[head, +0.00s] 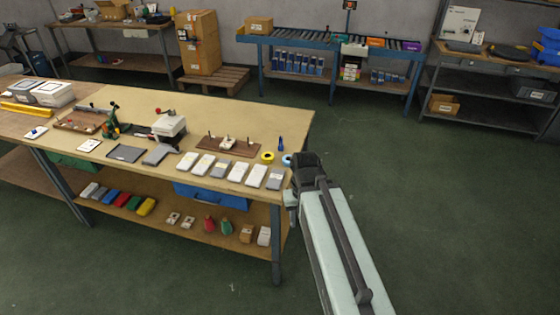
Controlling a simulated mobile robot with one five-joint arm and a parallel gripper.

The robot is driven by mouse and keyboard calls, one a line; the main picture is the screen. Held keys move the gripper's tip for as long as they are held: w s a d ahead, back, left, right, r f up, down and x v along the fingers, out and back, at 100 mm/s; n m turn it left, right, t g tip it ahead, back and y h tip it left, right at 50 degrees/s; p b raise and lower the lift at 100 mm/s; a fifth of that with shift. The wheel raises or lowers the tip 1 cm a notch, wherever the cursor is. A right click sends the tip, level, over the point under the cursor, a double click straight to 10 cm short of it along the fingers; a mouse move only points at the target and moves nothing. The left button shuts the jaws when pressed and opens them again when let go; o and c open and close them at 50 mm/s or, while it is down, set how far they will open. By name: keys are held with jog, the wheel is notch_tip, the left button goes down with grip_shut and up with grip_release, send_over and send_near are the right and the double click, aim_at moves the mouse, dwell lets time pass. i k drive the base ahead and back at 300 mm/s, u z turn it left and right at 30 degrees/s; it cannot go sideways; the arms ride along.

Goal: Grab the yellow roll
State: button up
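The yellow roll (268,157) lies flat on the workbench top (240,115), near its front right corner. It is a small ring with a dark centre. A light blue roll (286,159) lies just right of it, partly hidden by my arm's end. My gripper (293,182) is at the bench's right front corner, to the right of the yellow roll and apart from it in the picture. Its fingers are too small and too hidden to tell whether they are open or shut.
Several pale packs (220,167) line the front edge left of the rolls. A dark blue bottle-like item (281,143) stands behind them, and a brown board with small parts (229,146) lies to the left. The floor (440,200) right of the bench is clear.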

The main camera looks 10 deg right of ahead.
aim_at(267, 159)
jog(key=k, duration=1.3)
jog(key=u, duration=0.35)
jog(key=i, duration=0.7)
jog(key=u, duration=1.15)
jog(key=i, duration=2.25)
jog(key=z, duration=0.5)
jog(key=k, duration=0.7)
jog(key=z, duration=0.25)
jog(key=i, duration=0.7)
jog(key=u, duration=0.1)
